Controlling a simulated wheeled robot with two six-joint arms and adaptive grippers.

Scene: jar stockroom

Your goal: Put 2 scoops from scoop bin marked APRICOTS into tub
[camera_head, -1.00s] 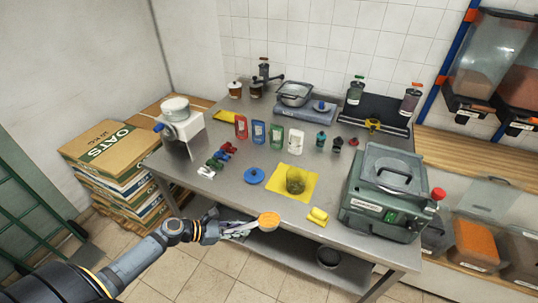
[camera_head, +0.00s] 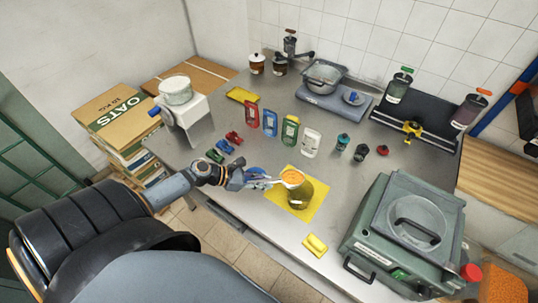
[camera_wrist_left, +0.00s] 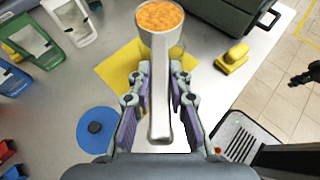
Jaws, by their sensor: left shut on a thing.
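My left gripper (camera_head: 262,180) is shut on the handle of a scoop (camera_wrist_left: 160,100). The scoop's bowl is heaped with orange pieces (camera_wrist_left: 160,15) and also shows in the head view (camera_head: 292,177). The tub (camera_head: 301,197) is a clear, dark-tinted container on a yellow mat (camera_head: 318,207). The scoop's bowl is over or just at the tub's rim and looks level; I cannot tell the exact gap. In the left wrist view the bowl hides most of the tub. A dark shape at the right edge there may be my right gripper (camera_wrist_left: 305,75); its fingers are unclear. The APRICOTS bin's label is not readable.
A blue lid (camera_wrist_left: 97,128) lies beside the mat. A yellow block (camera_head: 315,245) lies near the bench's front edge. A green machine (camera_head: 405,235) stands to the right. A bin with orange contents (camera_head: 502,284) shows lower right.

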